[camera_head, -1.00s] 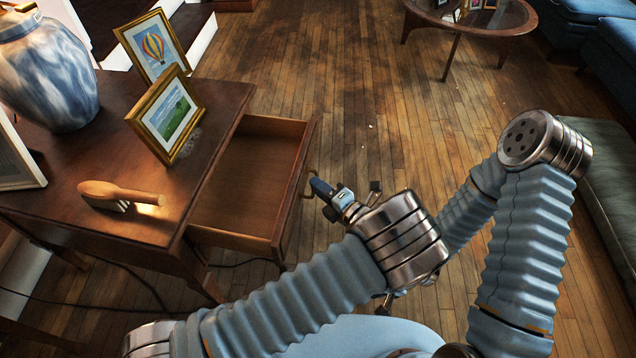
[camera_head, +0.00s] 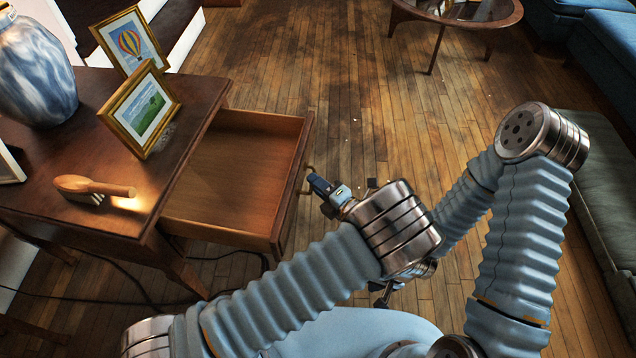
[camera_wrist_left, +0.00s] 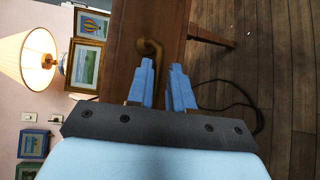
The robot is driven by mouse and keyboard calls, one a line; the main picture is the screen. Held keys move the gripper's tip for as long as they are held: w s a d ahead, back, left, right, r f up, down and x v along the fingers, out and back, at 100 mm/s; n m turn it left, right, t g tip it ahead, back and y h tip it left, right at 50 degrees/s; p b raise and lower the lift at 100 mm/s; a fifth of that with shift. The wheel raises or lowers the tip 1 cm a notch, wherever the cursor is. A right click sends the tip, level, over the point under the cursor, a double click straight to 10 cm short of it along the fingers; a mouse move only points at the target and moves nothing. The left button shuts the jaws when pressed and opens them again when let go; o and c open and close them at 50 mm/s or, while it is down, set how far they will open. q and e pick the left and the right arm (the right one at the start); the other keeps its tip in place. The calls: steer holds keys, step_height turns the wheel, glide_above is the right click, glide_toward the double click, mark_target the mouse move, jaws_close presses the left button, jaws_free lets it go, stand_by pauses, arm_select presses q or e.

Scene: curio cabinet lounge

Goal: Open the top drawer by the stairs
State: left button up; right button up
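The top drawer (camera_head: 225,190) of the brown wooden table (camera_head: 110,222) is pulled well out, and its inside looks empty. Its brass handle (camera_head: 308,180) is on the front face and also shows in the left wrist view (camera_wrist_left: 151,47). My left gripper (camera_head: 318,186) is at the handle. In the left wrist view its two blue fingers (camera_wrist_left: 162,88) stand apart, with the handle at their tips, nearer the left finger; contact is unclear. My right arm reaches behind the left wrist, and its gripper is mostly hidden.
White-edged stairs (camera_head: 185,30) are behind. An oval coffee table (camera_head: 455,14) and blue sofa (camera_head: 600,45) are far right. Cables lie under the table. The middle floor is clear.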

arm_select(q)
steer(key=shift+o, duration=1.3)
steer(key=shift+r, duration=0.1)
steer(key=shift+w, duration=0.1)
step_height(320, 180, up, 3)
steer(key=shift+f, duration=0.2)
steer(key=o, duration=0.7)
steer(key=s+r, duration=0.3)
steer(key=r, duration=0.2)
steer(key=shift+s+r+p, duration=0.15)
steer(key=shift+s+p, duration=0.15)
steer(key=shift+p, duration=0.05)
steer(key=shift+s+d+r, duration=0.15)
steer(key=shift+s+r, duration=0.85)
steer(key=c, duration=0.6)
steer(key=s+r, duration=0.1)
steer(key=s, duration=0.3)
steer(key=s+r, duration=0.1)
steer(key=s, duration=0.2)
steer(key=shift+d+r, duration=0.15)
steer(key=shift+r, duration=0.2)
steer(key=shift+c, duration=0.5)
steer(key=shift+s+r, duration=0.2)
steer(key=shift+s, duration=0.55)
